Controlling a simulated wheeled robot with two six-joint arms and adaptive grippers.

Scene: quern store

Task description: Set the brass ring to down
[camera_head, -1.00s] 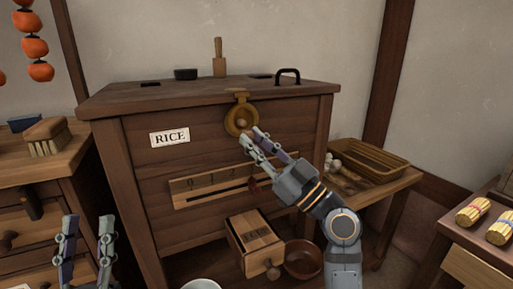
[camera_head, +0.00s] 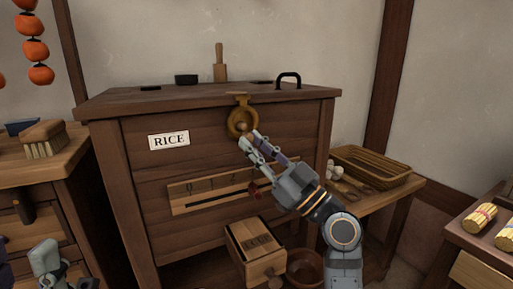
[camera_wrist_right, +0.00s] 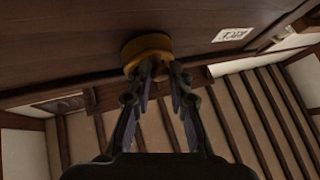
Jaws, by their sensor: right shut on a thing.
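The brass ring (camera_head: 238,123) hangs from a small brass plate at the top of the front of the wooden rice chest (camera_head: 130,190). A round knob shows in its middle. My right gripper (camera_head: 251,139) reaches up from the lower right and is shut on the brass ring at its lower part. In the right wrist view the ring (camera_wrist_right: 146,48) lies at the fingertips (camera_wrist_right: 157,68), which hide part of it. My left gripper (camera_head: 52,268) is partly in view at the bottom left, cut off by the frame edge, away from the ring.
Below the RICE label (camera_head: 169,140) is a slotted number scale (camera_head: 195,194). A small drawer (camera_head: 256,246) stands pulled out beneath it, beside a bowl (camera_head: 306,267). A basket (camera_head: 372,165) stands on a side table at right. A brush (camera_head: 43,139) lies on the left counter.

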